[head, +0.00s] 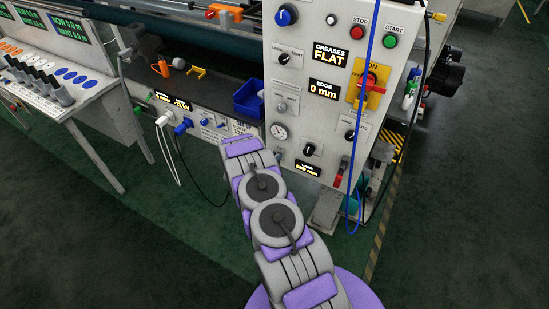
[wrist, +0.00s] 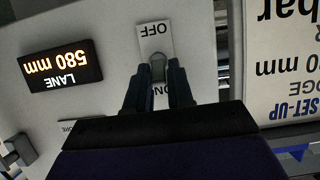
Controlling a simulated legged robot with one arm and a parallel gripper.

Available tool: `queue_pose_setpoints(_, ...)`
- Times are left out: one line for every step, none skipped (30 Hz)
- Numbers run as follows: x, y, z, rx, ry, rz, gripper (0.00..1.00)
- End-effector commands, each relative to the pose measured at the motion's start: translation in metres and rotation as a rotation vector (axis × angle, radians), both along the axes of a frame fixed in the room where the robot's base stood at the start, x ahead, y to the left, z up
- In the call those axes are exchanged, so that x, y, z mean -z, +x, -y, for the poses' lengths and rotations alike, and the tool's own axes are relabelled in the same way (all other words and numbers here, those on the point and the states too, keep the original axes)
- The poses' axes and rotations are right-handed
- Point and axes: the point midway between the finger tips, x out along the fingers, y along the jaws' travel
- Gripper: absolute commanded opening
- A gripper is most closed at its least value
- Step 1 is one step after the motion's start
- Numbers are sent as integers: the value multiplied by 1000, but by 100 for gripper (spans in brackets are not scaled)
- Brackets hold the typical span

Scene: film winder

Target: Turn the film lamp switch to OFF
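In the wrist view, which appears upside down, the lamp switch (wrist: 158,67) is a small grey knob on a white plate marked OFF at the picture's top and ON at its bottom. The ON label is partly covered by my fingers. My gripper (wrist: 159,78) has its two dark fingers apart, one on each side of the knob. I cannot tell whether they touch it. In the head view, my arm reaches the lower left of the tall white panel (head: 300,105); my fingers and the switch cannot be made out there.
A lit LANE 580 mm display (wrist: 61,67) is beside the switch. A white set-up sign (wrist: 285,60) is on the other side. In the head view, the panel carries several knobs, a gauge (head: 279,132) and a red handle (head: 370,82). A blue cable (head: 360,120) hangs in front.

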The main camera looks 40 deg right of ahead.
Motion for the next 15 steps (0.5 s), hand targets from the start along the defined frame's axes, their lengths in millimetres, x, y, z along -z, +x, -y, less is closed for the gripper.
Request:
queue_pose_setpoints(0, 0, 1, 1, 0, 0, 17)
queue_pose_setpoints(0, 0, 0, 1, 0, 0, 14)
queue_pose_setpoints(0, 0, 0, 1, -1, 0, 10)
queue_pose_setpoints(0, 0, -1, 1, -1, 0, 7)
queue_pose_setpoints(-1, 0, -1, 1, -2, 0, 4)
queue_pose_setpoints(-1, -1, -1, 2, -2, 0, 0)
queue_pose_setpoints(-1, -1, -1, 2, -2, 0, 0)
queue_pose_setpoints(-1, -1, -1, 1, -2, -1, 0)
queue_pose_setpoints(-1, -1, -2, 1, -2, -1, 0)
queue_pose_setpoints(-1, -1, -2, 1, -3, 0, 0)
queue_pose_setpoints(-1, -1, -3, 1, -3, 0, 0)
queue_pose_setpoints(-1, -1, -3, 1, -3, 0, 0)
queue_pose_setpoints(-1, -1, -3, 1, -4, 0, 0)
queue_pose_setpoints(-1, -1, -4, 1, -5, 1, 0)
queue_pose_setpoints(-1, -2, -4, 0, -9, 1, 0)
